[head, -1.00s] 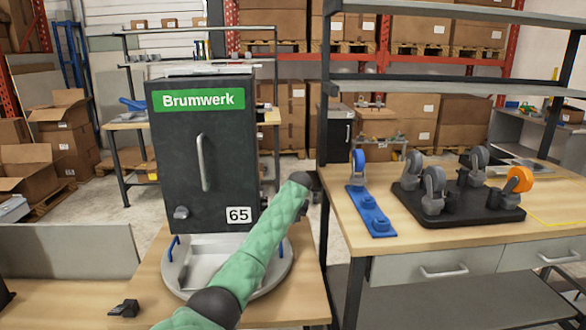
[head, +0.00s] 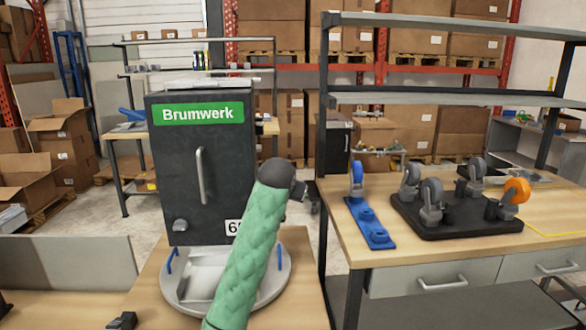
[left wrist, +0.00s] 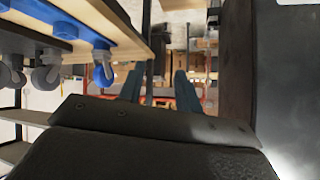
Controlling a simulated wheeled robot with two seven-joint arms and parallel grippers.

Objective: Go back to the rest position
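My left arm, padded in green, rises from the bottom middle of the head view in front of the Brumwerk dispenser (head: 203,165). Its dark wrist end is beside the dispenser's lower right side, and the arm covers part of the number label. The arm hides the gripper's fingers there. In the left wrist view, the two fingers of my left gripper (left wrist: 159,88) stand apart with nothing visible between them. The dispenser's dark side (left wrist: 240,65) fills the right of that view. My right gripper is in neither view.
Right of the arm, a workbench (head: 415,238) carries a blue base (head: 372,227) with a blue-wheeled caster (head: 357,175), and a black board (head: 430,227) with several casters. A round grey plate (head: 284,283) lies under the dispenser. A shelf post (head: 322,150) stands close right of the wrist.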

